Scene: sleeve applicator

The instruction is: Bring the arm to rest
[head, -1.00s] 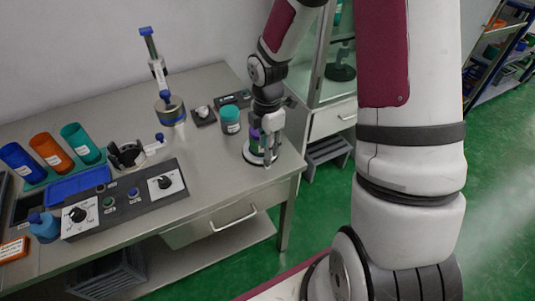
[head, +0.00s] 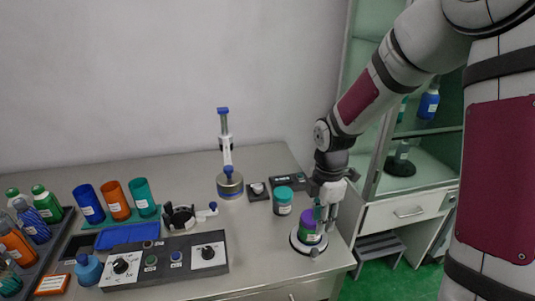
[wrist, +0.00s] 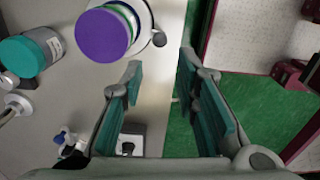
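My gripper (wrist: 160,95) is open and empty in the wrist view, its two teal-padded fingers apart with table edge and green floor showing between them. In the head view my gripper (head: 327,205) is at the right end of the table. A jar with a purple lid (head: 308,226) stands upright on a round white-rimmed stand (head: 299,245), just beside and below the fingers. The purple lid also shows in the wrist view (wrist: 103,36), beyond the fingertips and to the left. I cannot tell from the head view whether a finger touches the jar.
A teal-lidded jar (head: 283,200) stands left of my gripper. A press-like device (head: 229,183), a control panel (head: 165,262) and blue, orange and teal cups (head: 115,201) stand further left. A glass cabinet (head: 420,190) stands right, behind the arm.

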